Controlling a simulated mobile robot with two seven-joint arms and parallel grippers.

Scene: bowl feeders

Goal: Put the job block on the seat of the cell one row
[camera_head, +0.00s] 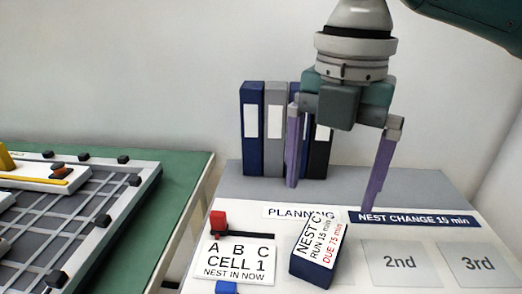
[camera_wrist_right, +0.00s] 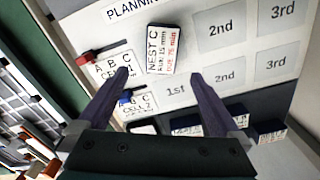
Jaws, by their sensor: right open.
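The job block (camera_head: 318,250), dark blue with a white label reading NEST C, RUN 15 min, DUE 75 min, rests on the planning board in the cell one row. It also shows in the right wrist view (camera_wrist_right: 165,48). It lies between the CELL 1 card (camera_head: 235,262) and the 2nd seat (camera_head: 400,262), turned relative to the row. No first seat marking shows in that row; the block may cover it. My right gripper (camera_head: 331,197) is open and empty above the board, its fingers apart from the block. My left gripper is not in view.
Several binders (camera_head: 264,130) stand behind the board. A red marker (camera_head: 218,222) and a blue marker (camera_head: 227,288) sit by the cards. More blocks (camera_wrist_right: 236,113) lie near the board's lower edge in the wrist view. The 3rd seat (camera_head: 478,262) is empty.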

